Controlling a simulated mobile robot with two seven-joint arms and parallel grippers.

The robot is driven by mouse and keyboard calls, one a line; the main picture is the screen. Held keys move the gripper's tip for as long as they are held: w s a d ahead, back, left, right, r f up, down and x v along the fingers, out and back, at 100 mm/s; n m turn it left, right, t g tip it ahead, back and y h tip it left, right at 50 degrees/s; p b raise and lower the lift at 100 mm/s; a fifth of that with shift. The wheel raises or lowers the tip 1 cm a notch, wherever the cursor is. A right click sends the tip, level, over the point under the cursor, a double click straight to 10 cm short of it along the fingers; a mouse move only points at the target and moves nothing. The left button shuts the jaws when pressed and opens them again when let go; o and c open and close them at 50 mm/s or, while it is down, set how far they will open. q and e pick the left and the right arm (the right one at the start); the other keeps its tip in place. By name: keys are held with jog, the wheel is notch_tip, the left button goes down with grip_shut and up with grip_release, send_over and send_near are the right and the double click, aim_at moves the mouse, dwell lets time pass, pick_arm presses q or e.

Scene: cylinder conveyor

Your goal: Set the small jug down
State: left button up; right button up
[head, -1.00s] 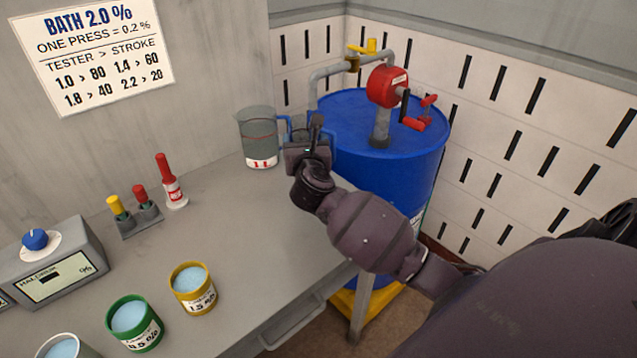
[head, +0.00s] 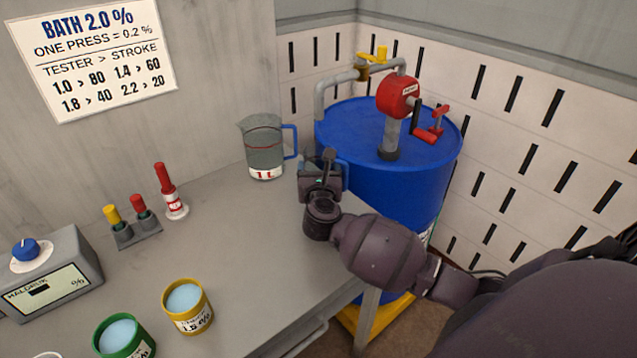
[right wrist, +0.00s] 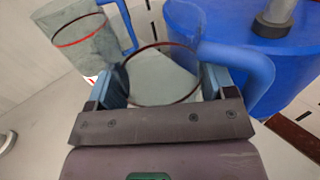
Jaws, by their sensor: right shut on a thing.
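The small jug (right wrist: 163,78) is clear, with a dark red line around it and a blue handle (right wrist: 250,72) on its right. My right gripper (right wrist: 165,92) is shut on its body, one finger on each side. In the head view the right gripper (head: 322,178) is at the bench's back right corner, in front of the blue drum, and hides most of the small jug. I cannot tell whether the jug's base touches the bench. My left gripper is not in view.
A larger clear jug marked 1 L (head: 264,150) stands just left of the gripper. The blue drum (head: 400,190) with its red pump (head: 398,97) stands behind. Yellow (head: 187,307) and green (head: 124,337) cups stand at the front left. The bench middle (head: 245,230) is clear.

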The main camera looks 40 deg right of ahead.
jog(key=shift+f, duration=1.7)
jog(key=shift+b, duration=0.3)
jog(key=shift+f, duration=0.15)
jog(key=o, duration=0.9)
jog(key=v, duration=1.2)
jog(key=shift+s, duration=0.1)
